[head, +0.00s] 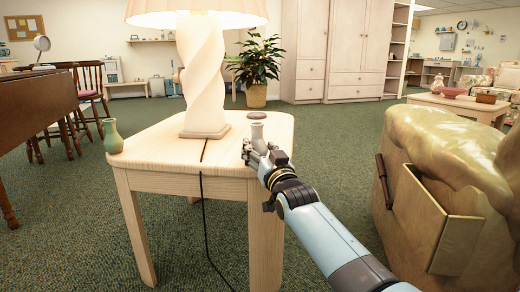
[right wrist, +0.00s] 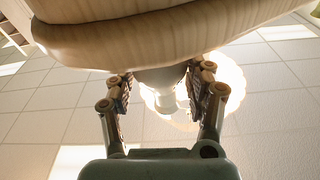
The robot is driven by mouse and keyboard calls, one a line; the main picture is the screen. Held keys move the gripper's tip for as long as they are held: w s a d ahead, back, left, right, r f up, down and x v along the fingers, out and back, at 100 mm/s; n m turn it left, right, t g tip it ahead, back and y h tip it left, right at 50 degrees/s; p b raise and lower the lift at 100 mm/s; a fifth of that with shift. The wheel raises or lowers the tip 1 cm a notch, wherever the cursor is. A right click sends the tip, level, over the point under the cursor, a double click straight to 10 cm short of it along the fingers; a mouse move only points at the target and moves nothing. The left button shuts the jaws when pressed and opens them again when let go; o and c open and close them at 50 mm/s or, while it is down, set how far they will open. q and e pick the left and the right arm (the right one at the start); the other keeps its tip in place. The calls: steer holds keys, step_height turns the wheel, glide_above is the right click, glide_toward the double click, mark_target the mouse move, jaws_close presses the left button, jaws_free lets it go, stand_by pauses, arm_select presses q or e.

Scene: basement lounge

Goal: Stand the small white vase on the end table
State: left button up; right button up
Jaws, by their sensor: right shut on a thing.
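The small white vase (head: 257,131) looks pale grey in the head view and stands upright at the right front part of the end table (head: 160,145). My right gripper (head: 259,150) reaches in from the lower right and is shut on it. In the right wrist view the picture is upside down; the vase (right wrist: 163,84) sits between the two fingers of the gripper (right wrist: 161,78), its neck pointing down the picture, with the table edge (right wrist: 140,38) above. I cannot tell whether its base touches the tabletop. My left gripper is out of view.
A large white twisted lamp (head: 203,80) stands mid-table. A green vase (head: 112,137) stands at the table's left corner. A tan armchair (head: 440,190) is at the right. The front left tabletop is clear.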

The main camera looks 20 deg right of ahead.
steer(key=shift+f, duration=0.1)
steer(key=o, duration=1.4)
